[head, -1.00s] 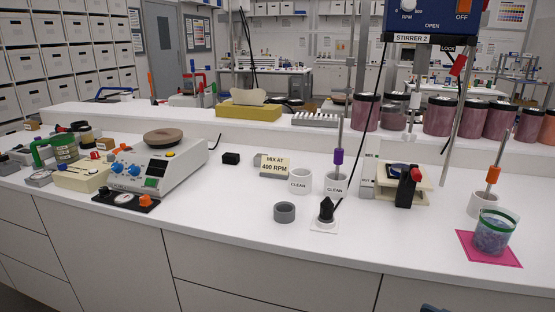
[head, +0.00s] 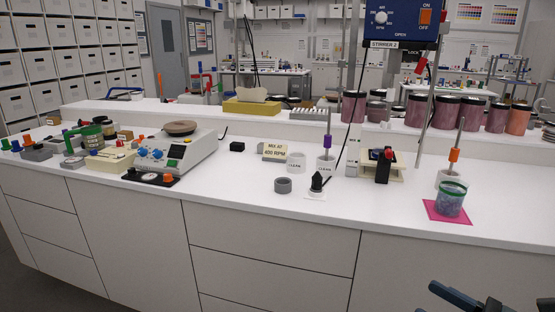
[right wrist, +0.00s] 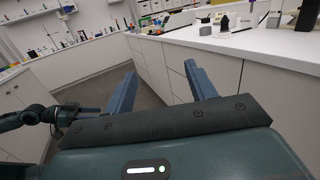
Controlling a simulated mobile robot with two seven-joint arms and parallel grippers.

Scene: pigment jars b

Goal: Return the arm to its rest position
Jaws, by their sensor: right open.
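My right gripper (right wrist: 160,88) is open and empty in the right wrist view. Its two blue fingers stand apart, with the floor and cabinet fronts beyond them. In the head view part of my right gripper (head: 462,300) shows at the bottom right, in front of the drawers and below the bench top, touching nothing. My left gripper does not show in the head view.
The white bench (head: 330,205) carries a beaker (head: 450,200) on a pink mat (head: 437,217), a hotplate-like device (head: 175,150), a grey ring (head: 283,185) and white cups. A stirrer (head: 405,22) hangs above.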

